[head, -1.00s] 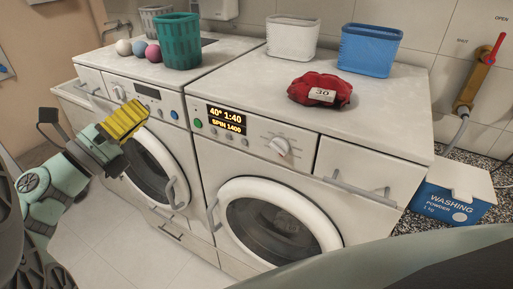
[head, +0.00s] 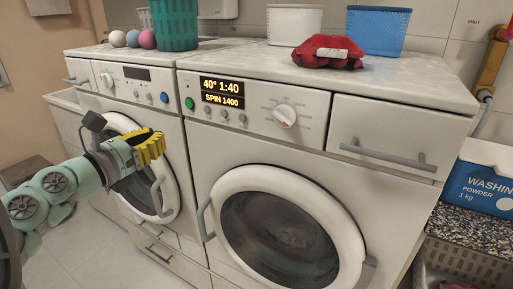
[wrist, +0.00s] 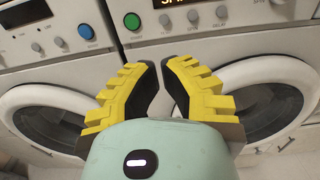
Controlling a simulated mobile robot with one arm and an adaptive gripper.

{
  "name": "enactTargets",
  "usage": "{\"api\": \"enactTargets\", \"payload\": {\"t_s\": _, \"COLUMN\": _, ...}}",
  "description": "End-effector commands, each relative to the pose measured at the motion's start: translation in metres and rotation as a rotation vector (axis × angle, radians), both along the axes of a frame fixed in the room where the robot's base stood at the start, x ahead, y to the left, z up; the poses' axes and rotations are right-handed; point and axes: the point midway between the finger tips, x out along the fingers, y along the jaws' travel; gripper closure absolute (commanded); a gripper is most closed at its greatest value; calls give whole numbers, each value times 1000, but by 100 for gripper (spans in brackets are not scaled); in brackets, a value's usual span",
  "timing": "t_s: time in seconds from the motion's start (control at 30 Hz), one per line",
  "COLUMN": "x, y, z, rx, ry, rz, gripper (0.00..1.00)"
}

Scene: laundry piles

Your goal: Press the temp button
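The right washing machine's display (head: 222,93) reads 40° 1:40 and SPIN 1400. Several small grey buttons sit under it, the leftmost being a grey button (head: 207,111) beside the green button (head: 189,103). In the wrist view, the leftmost grey button (wrist: 165,20) is right of the green button (wrist: 132,21); its label is too blurred to read. My gripper (head: 160,146), with yellow fingers, is in front of the left machine, below and left of these buttons and apart from them. In the wrist view, its empty fingertips (wrist: 159,62) are close together with a narrow gap.
The left machine has a blue button (head: 164,97). A dial (head: 285,115) and drawer handle (head: 385,153) are further right. A red cloth bundle (head: 328,52), green basket (head: 175,25), white bin (head: 294,24) and blue bin (head: 377,29) stand on top. A washing powder box (head: 480,185) is right.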

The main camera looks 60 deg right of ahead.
Motion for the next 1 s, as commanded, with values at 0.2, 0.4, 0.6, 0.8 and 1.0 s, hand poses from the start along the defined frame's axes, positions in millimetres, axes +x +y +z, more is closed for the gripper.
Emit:
{"api": "enactTargets", "payload": {"t_s": 0.2, "x": 0, "y": 0, "z": 1, "rx": 0, "ry": 1, "rz": -1, "gripper": 100}}
{"api": "enactTargets", "payload": {"t_s": 0.4, "x": 0, "y": -5, "z": 1, "rx": 1, "ry": 3, "rz": -2, "gripper": 100}}
{"api": "enactTargets", "payload": {"t_s": 0.6, "x": 0, "y": -25, "z": 1, "rx": 2, "ry": 4, "rz": -9, "gripper": 100}}
{"api": "enactTargets", "payload": {"t_s": 0.8, "x": 3, "y": -51, "z": 2, "rx": 0, "ry": 6, "rz": -5, "gripper": 100}}
{"api": "enactTargets", "payload": {"t_s": 1.0, "x": 4, "y": -79, "z": 1, "rx": 0, "ry": 7, "rz": -4, "gripper": 100}}
